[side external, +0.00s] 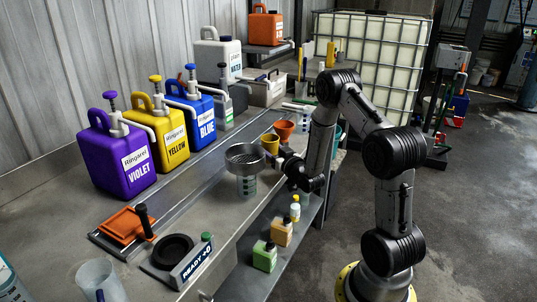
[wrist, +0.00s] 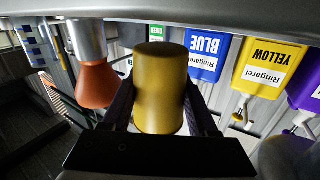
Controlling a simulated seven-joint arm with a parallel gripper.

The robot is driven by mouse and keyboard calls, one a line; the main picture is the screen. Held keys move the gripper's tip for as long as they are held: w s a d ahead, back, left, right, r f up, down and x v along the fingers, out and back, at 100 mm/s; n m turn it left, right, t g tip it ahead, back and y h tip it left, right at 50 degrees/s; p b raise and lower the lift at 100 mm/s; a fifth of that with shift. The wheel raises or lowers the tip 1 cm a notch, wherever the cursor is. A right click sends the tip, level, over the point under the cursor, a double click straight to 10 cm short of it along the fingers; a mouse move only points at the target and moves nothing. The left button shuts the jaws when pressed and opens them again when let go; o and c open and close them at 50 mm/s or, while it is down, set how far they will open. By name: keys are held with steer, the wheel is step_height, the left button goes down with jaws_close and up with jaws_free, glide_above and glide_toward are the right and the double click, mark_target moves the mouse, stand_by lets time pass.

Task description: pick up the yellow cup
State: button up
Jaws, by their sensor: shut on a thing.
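The yellow cup (wrist: 159,85) is between the two fingers of my gripper (wrist: 160,110) in the wrist view, which shows the scene upside down. The fingers press on both sides of the cup. In the side external view the yellow cup (side external: 270,143) is small and partly hidden behind the strainer's rim, with my gripper (side external: 281,158) at its right. Whether the cup touches the bench cannot be told.
An orange cup (side external: 285,131) stands just behind the yellow one. A round metal strainer (side external: 247,158) on a clear beaker is close in front. Violet (side external: 118,160), yellow (side external: 165,135) and blue (side external: 192,112) jugs line the back. Small bottles (side external: 282,232) stand on the lower shelf.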

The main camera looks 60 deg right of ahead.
steer(key=s+a+r, duration=0.8)
steer(key=s+r, duration=0.2)
steer(key=s, duration=0.1)
steer(key=w+a+r+n, duration=0.1)
steer(key=w+n, duration=0.1)
steer(key=n, duration=0.3)
steer(key=w+a+r+n, duration=0.1)
steer(key=w+n, duration=0.2)
steer(key=n, duration=0.2)
steer(key=w+a+r+n, duration=0.1)
steer(key=w+n, duration=0.2)
steer(key=n, duration=0.2)
steer(key=shift+a+r+t, duration=0.2)
steer(key=shift+a+t, duration=0.1)
steer(key=n, duration=0.3)
steer(key=shift+w+a, duration=0.1)
steer(key=shift+a, duration=0.2)
steer(key=shift+w+a+r+n+y, duration=0.1)
steer(key=shift+a+r+n+y, duration=0.2)
steer(key=shift+n, duration=0.5)
steer(key=shift+w+a+r+n, duration=0.1)
steer(key=shift+r+n, duration=0.3)
steer(key=shift+n, duration=0.4)
